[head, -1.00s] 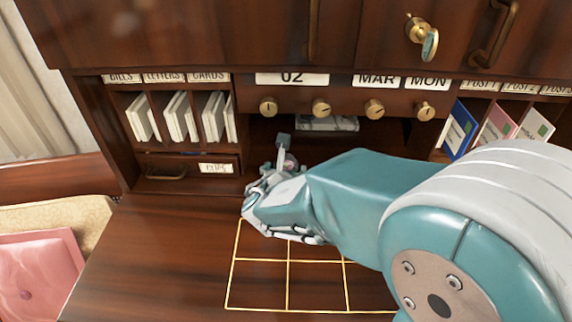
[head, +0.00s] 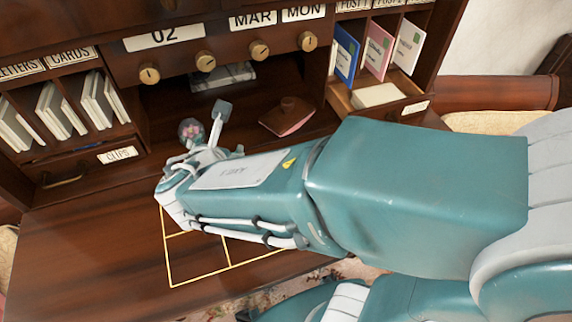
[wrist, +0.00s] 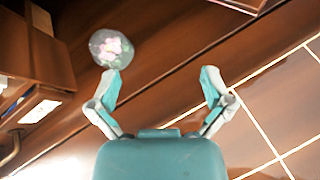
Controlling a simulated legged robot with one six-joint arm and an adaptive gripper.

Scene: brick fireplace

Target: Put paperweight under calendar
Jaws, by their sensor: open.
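The paperweight is a clear round ball with pink flowers inside (head: 191,130), standing on the desk below the calendar's left part. The calendar (head: 202,61) is the wooden panel with "02", "MAR" and "MON" cards and brass knobs, above an open recess. My gripper (wrist: 160,80) is open and empty. In the wrist view, the paperweight (wrist: 111,47) lies just beyond the left fingertip, not between the fingers. I cannot tell whether they touch. In the head view, one raised finger shows right of the paperweight; my arm hides much of the gripper.
A grey stone-like slab (head: 236,73) lies in the recess under the calendar. A brown knobbed blotter (head: 287,117) stands right of the gripper. An open drawer (head: 407,108) holds a pale block. A gold grid (head: 197,280) marks the desk front. Card slots flank the recess.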

